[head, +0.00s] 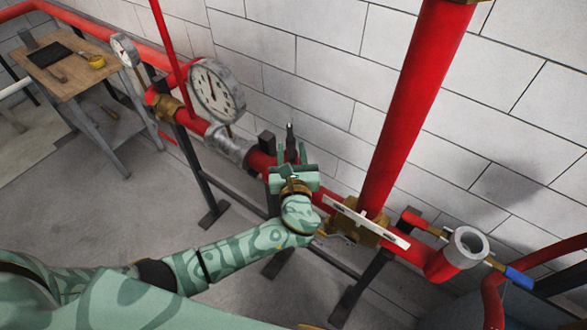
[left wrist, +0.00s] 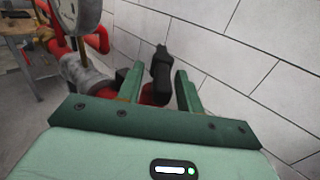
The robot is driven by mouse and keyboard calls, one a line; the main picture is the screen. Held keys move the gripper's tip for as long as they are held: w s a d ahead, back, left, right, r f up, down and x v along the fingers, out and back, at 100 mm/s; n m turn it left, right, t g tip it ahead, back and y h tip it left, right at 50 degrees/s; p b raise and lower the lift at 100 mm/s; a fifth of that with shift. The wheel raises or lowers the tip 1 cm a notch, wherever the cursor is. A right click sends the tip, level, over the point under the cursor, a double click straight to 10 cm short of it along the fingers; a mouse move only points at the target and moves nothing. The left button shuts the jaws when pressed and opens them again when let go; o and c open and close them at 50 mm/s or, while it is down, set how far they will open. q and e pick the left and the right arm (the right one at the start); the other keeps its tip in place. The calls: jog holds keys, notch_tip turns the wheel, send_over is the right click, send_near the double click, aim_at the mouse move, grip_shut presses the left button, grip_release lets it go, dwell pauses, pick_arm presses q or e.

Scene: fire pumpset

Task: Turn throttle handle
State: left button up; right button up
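A black upright handle (head: 291,143), apparently the throttle handle, stands on the red horizontal pipe against the wall. It also shows near the middle of the left wrist view (left wrist: 161,74). My left gripper (head: 291,158) is at this handle, with its two fingers apart. In the left wrist view, the handle appears in the gap between the fingers of the left gripper (left wrist: 160,88), with space visible on both sides. I cannot tell how deep it sits between them. The handle's lower part is hidden by the gripper in the head view. My right gripper is not in view.
A thick red vertical pipe (head: 415,100) and a white lever (head: 367,222) on a brass valve stand right of the gripper. A large gauge (head: 217,91) is to the left. A wooden table (head: 70,62) stands far left.

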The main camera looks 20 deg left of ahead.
pick_arm(q)
jog(key=b+v, duration=0.1)
jog(key=v, duration=1.4)
jog(key=shift+s+b, duration=0.35)
jog(key=shift+b, duration=0.05)
jog(key=shift+d, duration=0.1)
jog(key=s+a+f+n+g+h+b, duration=0.1)
jog(key=s+a+f+n+g+b, duration=0.2)
jog(key=f, duration=0.9)
jog(key=s+a+f+n+g+h+b, duration=0.1)
jog(key=s+a+f+n+g+b, duration=0.15)
jog(key=f, duration=0.95)
jog(key=s+a+f+n+g+h+b, duration=0.1)
jog(key=s+a+f+n+g+b, duration=0.2)
jog(key=f, duration=0.9)
jog(key=s+a+f+n+g+h+b, duration=0.1)
jog(key=s+a+f+n+g+b, duration=0.2)
jog(key=s+f+n, duration=0.7)
jog(key=s+a+f+n+g+h+b, duration=0.2)
jog(key=s+a+f+n+g+b, duration=0.2)
jog(key=s+f+n, duration=0.6)
jog(key=s+f, duration=0.2)
jog(key=s, duration=0.3)
jog(key=shift+s+a+f+g, duration=0.35)
jog(key=shift+a+f, duration=0.05)
